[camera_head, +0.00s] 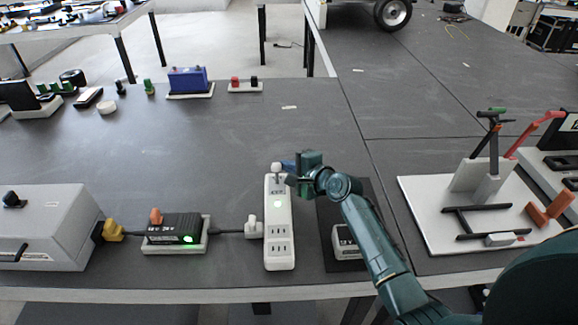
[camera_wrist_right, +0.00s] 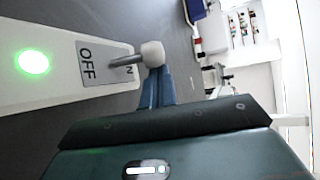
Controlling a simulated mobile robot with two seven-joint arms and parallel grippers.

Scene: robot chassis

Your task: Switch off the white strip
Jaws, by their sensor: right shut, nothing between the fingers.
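The white strip (camera_head: 279,240) lies on the dark table, with sockets and a lit green light on top. Its toggle lever has a round pale knob (camera_head: 277,168) at the strip's far end. In the right wrist view the lever (camera_wrist_right: 152,54) crosses the label, with OFF readable and part of ON covered; the green light (camera_wrist_right: 33,62) is lit. My right gripper (camera_head: 288,166) is shut and empty, its blue fingertips (camera_wrist_right: 158,80) right beside the knob. Whether they touch it is unclear. My left gripper is not in view.
A black box with a lit green light (camera_head: 175,230) and a grey box (camera_head: 55,225) stand to the left, cabled toward the strip. A white board with levers (camera_head: 440,225) lies to the right.

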